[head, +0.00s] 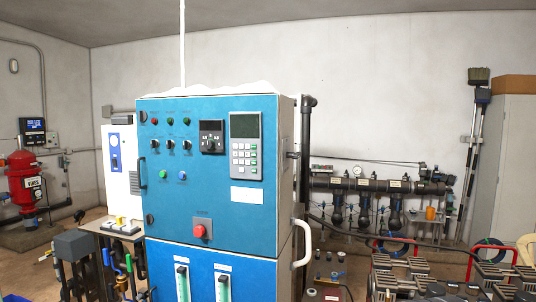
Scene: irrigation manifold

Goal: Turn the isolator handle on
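A blue control cabinet (215,118) stands in the middle of the head view. A red knob (199,231) sits on a grey plate low on its front. A small dark fitting (292,155) sticks out from the cabinet's right side. I cannot tell which of these is the isolator handle, nor its position. The front also has coloured lights, several small selector knobs (170,144), a dark square panel with a dial (212,137) and a keypad with a screen (246,146). My gripper is not in view.
A white loop-shaped bar (303,243) stands out at the cabinet's lower right. A small table (112,230) with blue and green tools is close on the left. Pipes and valves (370,185) line the back wall.

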